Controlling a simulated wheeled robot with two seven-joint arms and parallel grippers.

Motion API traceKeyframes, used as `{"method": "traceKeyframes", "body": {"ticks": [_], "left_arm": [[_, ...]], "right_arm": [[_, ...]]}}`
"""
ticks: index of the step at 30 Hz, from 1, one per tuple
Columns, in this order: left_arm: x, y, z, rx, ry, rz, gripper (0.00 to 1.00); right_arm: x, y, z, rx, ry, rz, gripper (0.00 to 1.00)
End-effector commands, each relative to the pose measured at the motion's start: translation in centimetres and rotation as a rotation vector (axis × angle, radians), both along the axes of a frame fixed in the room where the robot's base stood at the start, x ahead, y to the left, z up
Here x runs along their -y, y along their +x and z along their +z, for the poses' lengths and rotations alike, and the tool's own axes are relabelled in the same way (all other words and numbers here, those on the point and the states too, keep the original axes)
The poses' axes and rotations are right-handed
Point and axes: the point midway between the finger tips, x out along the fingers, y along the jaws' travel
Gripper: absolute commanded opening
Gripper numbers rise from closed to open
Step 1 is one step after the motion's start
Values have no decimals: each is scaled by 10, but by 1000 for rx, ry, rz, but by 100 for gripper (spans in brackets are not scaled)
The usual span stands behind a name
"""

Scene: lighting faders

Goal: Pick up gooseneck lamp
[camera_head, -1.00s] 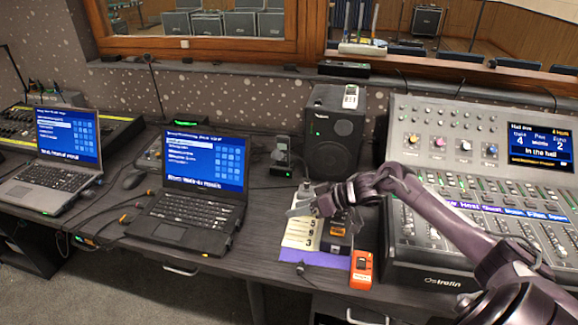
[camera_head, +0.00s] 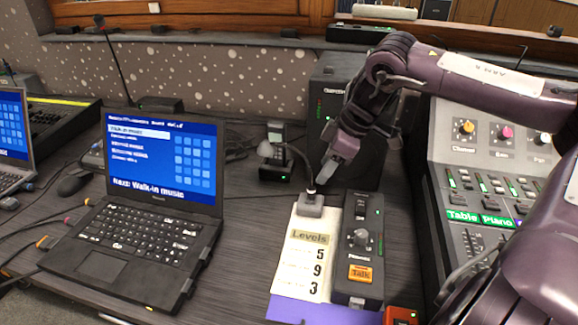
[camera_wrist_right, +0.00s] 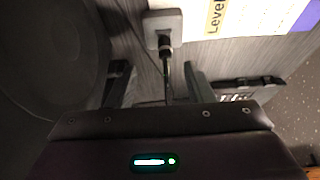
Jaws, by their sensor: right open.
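The gooseneck lamp has a small grey square base (camera_head: 310,205) that stands on the top end of the Levels sheet. Its thin dark neck bends up and left to a pale head (camera_head: 265,149). My right gripper (camera_head: 328,172) is just right of the neck in the head view. In the right wrist view the lamp base (camera_wrist_right: 163,27) is ahead, and the neck runs back between the two spread fingers of my right gripper (camera_wrist_right: 156,72). I see no finger pressed on the neck. The lamp head is hidden in the wrist view. My left gripper is out of view.
The Levels sheet (camera_head: 308,258) lies below the lamp, with a dark Talk box (camera_head: 361,250) to its right. A black speaker (camera_head: 325,105) stands behind. An open laptop (camera_head: 145,215) is at left, the mixing console (camera_head: 490,170) at right. A small device stands beside the lamp head.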

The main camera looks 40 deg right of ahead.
Motion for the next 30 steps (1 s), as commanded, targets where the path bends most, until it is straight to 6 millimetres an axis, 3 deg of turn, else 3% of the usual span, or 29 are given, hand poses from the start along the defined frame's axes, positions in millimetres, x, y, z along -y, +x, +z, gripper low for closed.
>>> {"method": "traceKeyframes", "body": {"ticks": [12, 23, 30], "left_arm": [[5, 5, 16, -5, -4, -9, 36], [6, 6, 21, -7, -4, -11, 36], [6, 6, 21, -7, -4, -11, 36]], "right_arm": [[-19, 13, -47, -1, 0, 0, 47], [-21, 16, -52, 4, 2, 0, 47], [-21, 16, -52, 3, 1, 0, 16]]}}
